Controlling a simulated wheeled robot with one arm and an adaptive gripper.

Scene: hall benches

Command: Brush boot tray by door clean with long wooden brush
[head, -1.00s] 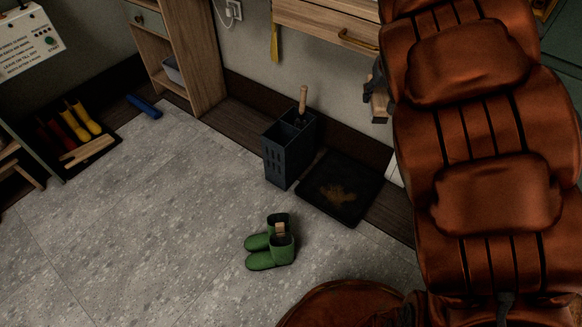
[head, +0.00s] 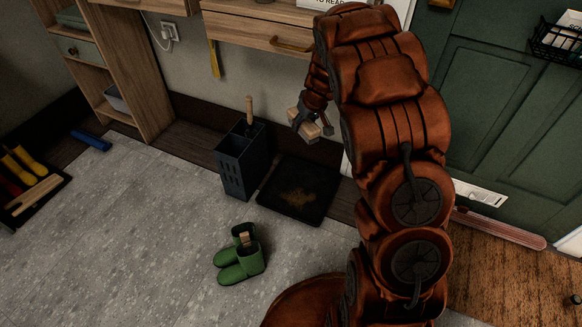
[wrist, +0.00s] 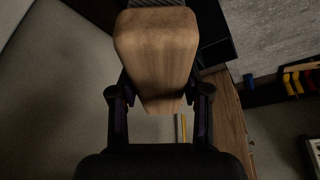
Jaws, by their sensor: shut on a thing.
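The black boot tray (head: 322,204) lies on the floor against the wall, left of the green door. A patch of brown dirt (head: 298,195) lies on its middle. My gripper (head: 307,131) is shut on a wooden brush (head: 311,130) and holds it in the air above the tray's far side, apart from it. In the wrist view the brush (wrist: 157,55) is a smooth, tapering wooden block between the fingers (wrist: 158,98).
A dark slotted bin (head: 240,168) with a wooden-handled tool stands left of the tray. Green boots (head: 240,258) stand in front. A drawer unit (head: 260,30) overhangs behind. The green door (head: 490,100) is at right. Another tray (head: 12,224) with yellow boots lies far left.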

